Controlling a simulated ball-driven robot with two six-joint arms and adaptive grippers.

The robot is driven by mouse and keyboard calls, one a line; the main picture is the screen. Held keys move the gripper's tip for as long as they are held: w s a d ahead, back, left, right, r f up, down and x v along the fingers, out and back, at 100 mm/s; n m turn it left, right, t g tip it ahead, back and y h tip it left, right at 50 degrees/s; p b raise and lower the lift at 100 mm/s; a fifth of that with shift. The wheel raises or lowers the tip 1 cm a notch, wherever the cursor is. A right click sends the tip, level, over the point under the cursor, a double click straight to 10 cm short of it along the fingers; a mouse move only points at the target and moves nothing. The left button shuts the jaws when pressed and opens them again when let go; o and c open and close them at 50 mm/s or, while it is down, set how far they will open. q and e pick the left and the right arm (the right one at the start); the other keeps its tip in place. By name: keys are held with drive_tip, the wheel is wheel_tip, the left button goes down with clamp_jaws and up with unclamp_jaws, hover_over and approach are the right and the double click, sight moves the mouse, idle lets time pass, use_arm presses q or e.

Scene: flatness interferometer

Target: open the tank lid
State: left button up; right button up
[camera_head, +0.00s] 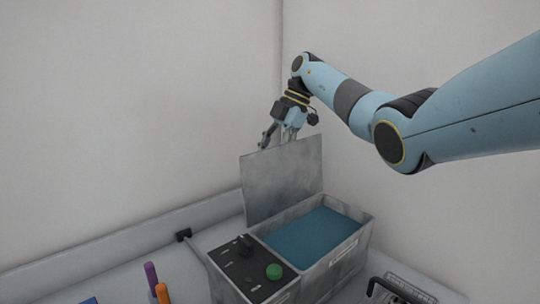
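The tank (345,262) is a grey metal box with blue liquid inside. Its lid (282,178) is a flat grey plate that stands upright along the tank's back edge, so the tank is open on top. My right gripper (277,143) is at the lid's upper edge, with its fingers pointing down. The fingers look spread, but whether they touch the lid cannot be told, and part of them may be behind it. My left gripper is out of view.
A black control panel (238,272) with a green button (274,271) and a dark knob is on the tank's left side. A purple pen-like item (151,275) and an orange one (162,293) stand at the front left. A black handle (400,291) is at the lower right.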

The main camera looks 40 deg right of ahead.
drive_tip(key=v, duration=1.2)
drive_tip(key=shift+a+f, duration=0.1)
